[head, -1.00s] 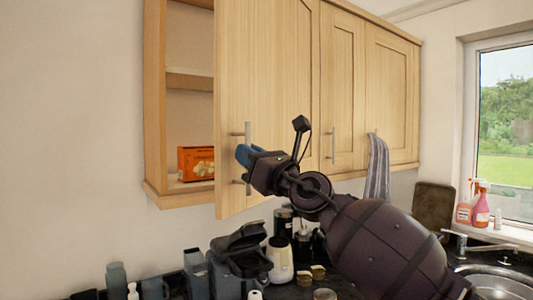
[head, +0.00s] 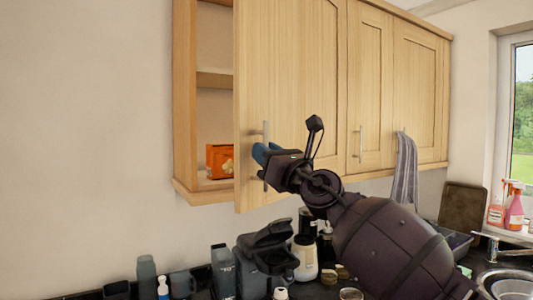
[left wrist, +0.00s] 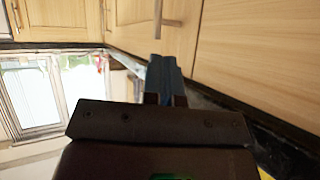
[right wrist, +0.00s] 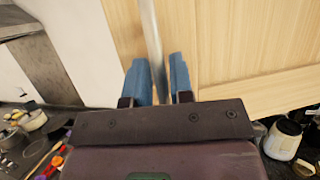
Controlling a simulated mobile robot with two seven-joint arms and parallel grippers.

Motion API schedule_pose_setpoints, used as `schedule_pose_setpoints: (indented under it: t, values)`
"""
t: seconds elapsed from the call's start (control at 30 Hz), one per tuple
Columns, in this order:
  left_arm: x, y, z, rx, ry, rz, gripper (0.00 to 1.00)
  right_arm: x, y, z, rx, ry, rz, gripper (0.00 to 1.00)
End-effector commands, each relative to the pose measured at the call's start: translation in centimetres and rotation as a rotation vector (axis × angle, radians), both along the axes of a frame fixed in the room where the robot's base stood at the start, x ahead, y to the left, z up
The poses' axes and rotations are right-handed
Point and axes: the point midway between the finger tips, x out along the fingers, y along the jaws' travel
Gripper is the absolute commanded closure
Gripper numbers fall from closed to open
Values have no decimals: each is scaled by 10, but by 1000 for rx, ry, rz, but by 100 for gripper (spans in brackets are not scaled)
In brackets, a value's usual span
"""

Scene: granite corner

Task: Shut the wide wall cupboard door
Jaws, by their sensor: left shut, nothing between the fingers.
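The wide wall cupboard door (head: 305,85) is light wood and stands partly open, hinged on its right side. It has a vertical metal bar handle (head: 265,131) near its free edge. My right gripper (head: 262,153) is at this handle. In the right wrist view, the blue fingers of my right gripper (right wrist: 160,80) stand apart on either side of the bar handle (right wrist: 150,30), with some gap showing, so they look open around it. My left gripper (left wrist: 162,75) is out of the head view; its wrist view shows the fingers together and empty, near wooden cupboard fronts.
The open cupboard (head: 185,100) has shelves and an orange box (head: 219,160). Other doors (head: 365,95) on the right are shut. A striped towel (head: 405,170) hangs from one handle. A coffee machine (head: 265,250), a white jar (head: 305,257) and bottles crowd the counter below.

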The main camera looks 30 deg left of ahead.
Motion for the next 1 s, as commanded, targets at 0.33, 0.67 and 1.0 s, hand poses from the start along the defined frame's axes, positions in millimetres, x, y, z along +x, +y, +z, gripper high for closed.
schedule_pose_setpoints:
  t: [0.33, 0.67, 1.0]
  values:
    - [0, 0, 2, 0, 1, 0, 100, 0, -3, 1, 1, -3, -3, 79]
    - [-3, 0, 11, -1, 8, 1, 100, -4, -23, -6, -1, -5, -3, 79]
    - [-8, 1, 2, 0, 25, 4, 100, -15, -60, -26, 0, -2, -1, 79]
